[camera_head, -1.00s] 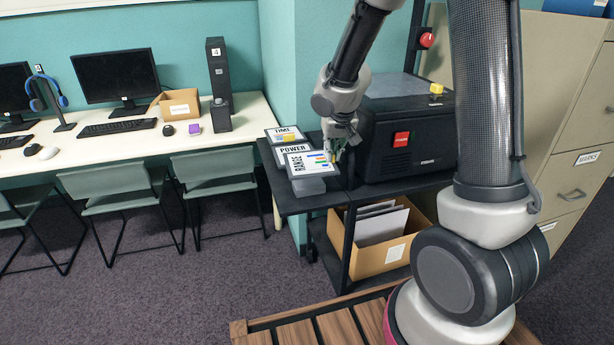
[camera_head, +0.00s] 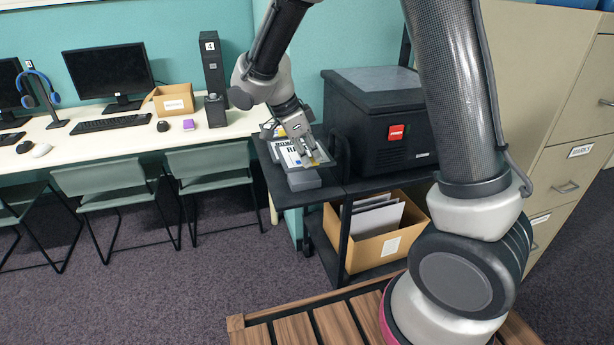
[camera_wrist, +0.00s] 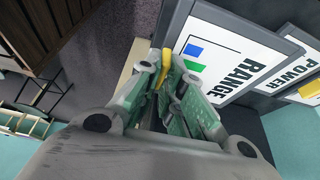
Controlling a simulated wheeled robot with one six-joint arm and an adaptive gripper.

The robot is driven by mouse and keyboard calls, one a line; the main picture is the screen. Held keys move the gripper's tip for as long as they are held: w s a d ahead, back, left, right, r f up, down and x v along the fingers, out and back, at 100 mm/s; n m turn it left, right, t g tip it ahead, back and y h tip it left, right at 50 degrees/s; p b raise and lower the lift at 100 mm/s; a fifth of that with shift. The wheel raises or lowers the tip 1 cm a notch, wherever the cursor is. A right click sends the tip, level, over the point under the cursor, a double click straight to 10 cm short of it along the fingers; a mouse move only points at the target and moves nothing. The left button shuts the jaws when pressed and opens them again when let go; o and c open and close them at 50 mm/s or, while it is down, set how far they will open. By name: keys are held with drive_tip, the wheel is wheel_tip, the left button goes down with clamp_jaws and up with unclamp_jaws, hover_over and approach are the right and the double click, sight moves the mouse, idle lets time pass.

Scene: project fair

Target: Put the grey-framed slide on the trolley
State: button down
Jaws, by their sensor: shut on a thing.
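The RANGE slide (camera_head: 289,157), pale with a greyish frame, lies at the front of a stepped row on the black stand (camera_head: 285,196). The POWER slide (camera_wrist: 300,75) is behind it. My gripper (camera_head: 312,160) is at the RANGE slide's right edge. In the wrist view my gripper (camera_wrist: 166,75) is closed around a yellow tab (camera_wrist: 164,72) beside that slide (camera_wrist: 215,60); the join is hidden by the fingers. A wooden slatted deck (camera_head: 292,332) lies at the bottom; I cannot tell if it is the trolley.
A black box with a red label (camera_head: 372,130) stands close right of my gripper. A cardboard box of folders (camera_head: 375,245) sits on the stand's lower shelf. Desks with monitors (camera_head: 107,72) and green chairs (camera_head: 110,185) are left. A beige cabinet (camera_head: 560,130) is right.

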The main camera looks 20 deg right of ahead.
wheel_tip(320, 180, down, 7)
drive_tip(key=shift+r, duration=0.15)
drive_tip(key=c, duration=1.6)
unclamp_jaws()
drive_tip(key=shift+o, duration=0.2)
drive_tip(key=v, duration=1.1)
drive_tip(key=shift+r, duration=0.65)
